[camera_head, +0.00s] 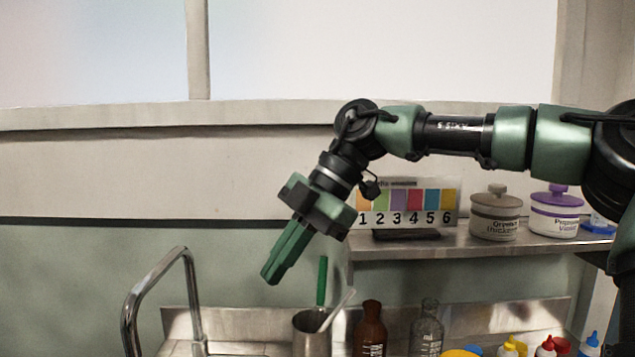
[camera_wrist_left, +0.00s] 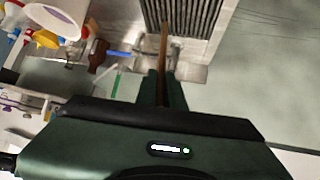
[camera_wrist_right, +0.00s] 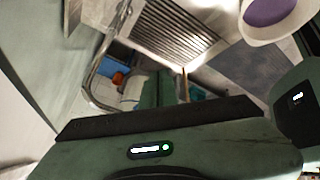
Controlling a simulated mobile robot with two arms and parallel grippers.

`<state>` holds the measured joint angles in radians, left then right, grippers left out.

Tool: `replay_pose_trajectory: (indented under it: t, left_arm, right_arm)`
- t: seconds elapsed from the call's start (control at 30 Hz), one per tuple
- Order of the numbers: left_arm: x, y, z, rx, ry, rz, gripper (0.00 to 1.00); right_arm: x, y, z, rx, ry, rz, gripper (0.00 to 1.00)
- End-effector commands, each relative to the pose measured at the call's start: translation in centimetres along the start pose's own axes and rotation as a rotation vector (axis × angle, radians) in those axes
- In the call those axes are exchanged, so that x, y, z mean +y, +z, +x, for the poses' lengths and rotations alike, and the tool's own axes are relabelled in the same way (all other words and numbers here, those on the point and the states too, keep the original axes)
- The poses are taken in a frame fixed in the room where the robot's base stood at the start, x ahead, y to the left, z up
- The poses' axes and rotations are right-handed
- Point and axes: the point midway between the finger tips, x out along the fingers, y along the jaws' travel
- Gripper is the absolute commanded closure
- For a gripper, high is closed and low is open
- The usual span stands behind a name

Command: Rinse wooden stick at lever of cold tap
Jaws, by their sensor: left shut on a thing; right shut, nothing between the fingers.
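The wooden stick (camera_wrist_left: 164,45) is a thin brown rod in the left wrist view. My left gripper (camera_wrist_left: 161,88) is shut on it, and it sticks out past the fingertips towards a ribbed metal drainboard. My right gripper (camera_head: 271,276) is shut and empty in the head view, pointing down and left above the metal counter, to the right of the tap. The tap's bent metal spout (camera_head: 152,284) stands at the lower left; it also shows in the right wrist view (camera_wrist_right: 92,78). I cannot make out the cold tap's lever. My left gripper is outside the head view.
A metal cup (camera_head: 312,333) with a green-handled tool stands below my right gripper. A brown bottle (camera_head: 371,325) and a clear bottle (camera_head: 428,325) stand beside it. A shelf (camera_head: 470,246) holds jars and a numbered colour chart (camera_head: 408,203). The ribbed drainboard (camera_wrist_right: 172,38) looks clear.

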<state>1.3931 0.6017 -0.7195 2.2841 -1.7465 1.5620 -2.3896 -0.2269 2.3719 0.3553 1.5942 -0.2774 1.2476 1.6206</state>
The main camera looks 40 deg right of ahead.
Motion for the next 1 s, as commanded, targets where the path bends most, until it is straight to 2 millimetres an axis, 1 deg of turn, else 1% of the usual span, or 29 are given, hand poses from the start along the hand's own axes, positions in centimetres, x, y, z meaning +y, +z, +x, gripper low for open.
replay_pose_trajectory:
  t: [0.03,0.13,0.4,0.6,0.7,0.8,1.0]
  left_arm:
    - [0.0,0.0,0.0,0.000,0.000,0.000,1.00]
    - [0.0,0.0,0.0,0.000,0.000,0.000,1.00]
    - [0.0,0.0,0.0,0.000,0.000,0.000,1.00]
    - [0.0,0.0,0.0,0.000,0.000,0.000,1.00]
    - [0.0,0.0,0.0,0.000,0.000,0.000,1.00]
    - [0.0,0.0,0.0,0.000,0.000,0.000,1.00]
    - [0.0,0.0,0.0,0.000,0.000,0.000,1.00]
  right_arm:
    - [0.4,-0.3,-1.1,0.014,0.035,0.005,1.00]
    - [1.0,-0.7,-3.0,0.038,0.098,0.015,1.00]
    - [2.2,-0.6,-8.2,0.061,0.240,0.045,1.00]
    - [2.5,0.0,-11.2,0.055,0.311,0.066,1.00]
    - [2.6,0.2,-12.2,0.054,0.334,0.072,1.00]
    - [2.6,0.3,-12.7,0.054,0.347,0.076,1.00]
    - [2.6,0.4,-12.9,0.053,0.352,0.079,1.00]
